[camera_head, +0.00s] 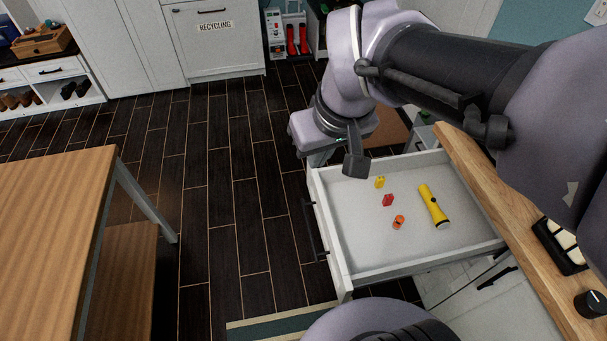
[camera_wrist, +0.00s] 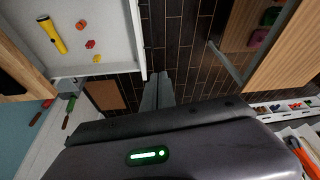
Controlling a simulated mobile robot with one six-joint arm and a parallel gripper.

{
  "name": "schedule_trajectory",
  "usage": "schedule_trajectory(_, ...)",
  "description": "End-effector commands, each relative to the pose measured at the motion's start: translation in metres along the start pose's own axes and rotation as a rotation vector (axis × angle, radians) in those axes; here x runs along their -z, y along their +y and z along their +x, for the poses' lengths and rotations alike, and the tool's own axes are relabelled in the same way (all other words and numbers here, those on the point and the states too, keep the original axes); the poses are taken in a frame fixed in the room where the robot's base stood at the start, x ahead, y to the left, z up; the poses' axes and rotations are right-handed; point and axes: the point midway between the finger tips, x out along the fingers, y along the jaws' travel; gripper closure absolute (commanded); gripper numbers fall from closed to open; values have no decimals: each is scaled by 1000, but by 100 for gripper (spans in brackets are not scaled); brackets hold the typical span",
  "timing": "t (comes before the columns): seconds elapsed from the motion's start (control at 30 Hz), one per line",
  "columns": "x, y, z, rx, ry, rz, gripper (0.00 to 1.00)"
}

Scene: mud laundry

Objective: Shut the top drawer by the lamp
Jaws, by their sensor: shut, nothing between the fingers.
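The white top drawer (camera_head: 350,254) stands pulled open under the wooden counter, its dark bar handle (camera_head: 316,230) facing left. Inside lie a yellow flashlight (camera_head: 432,205) and small yellow, red and orange items. The drawer also shows at upper left in the wrist view (camera_wrist: 107,62). My gripper (camera_head: 355,164) is shut and empty. In the head view it overlaps the drawer's far front corner; in the wrist view its fingers (camera_wrist: 157,92) are just outside the drawer front, apart from the handle. No lamp is visible.
A wooden table (camera_head: 50,210) with a bench stands at left. Dark floor (camera_head: 215,180) between table and drawer is clear. The wooden counter (camera_head: 530,240) runs along the right, with a black tray (camera_head: 551,248) on it. A recycling cabinet (camera_head: 220,55) stands at the back.

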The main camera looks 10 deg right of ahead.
Motion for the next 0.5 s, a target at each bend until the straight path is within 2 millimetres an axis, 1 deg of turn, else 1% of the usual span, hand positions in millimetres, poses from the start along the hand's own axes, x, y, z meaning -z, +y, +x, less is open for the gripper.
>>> schedule_trajectory(0.03, 29, 4, 24, -13, -70, -159, 100)
schedule_trajectory(0.07, 46, 7, 40, -21, -109, -270, 100)
schedule_trajectory(0.1, 67, 9, 66, -26, -161, -421, 100)
schedule_trajectory(0.17, 93, 12, 110, -26, -238, -644, 100)
schedule_trajectory(0.2, 106, 13, 141, -21, -287, -784, 100)
schedule_trajectory(0.27, 118, 12, 186, -6, -354, -975, 100)
schedule_trajectory(0.3, 122, 12, 213, 6, -393, -1084, 100)
schedule_trajectory(0.33, 124, 11, 232, 16, -419, -1156, 100)
schedule_trajectory(0.4, 125, 11, 265, 34, -463, -1285, 100)
schedule_trajectory(0.5, 124, 10, 290, 51, -498, -1384, 100)
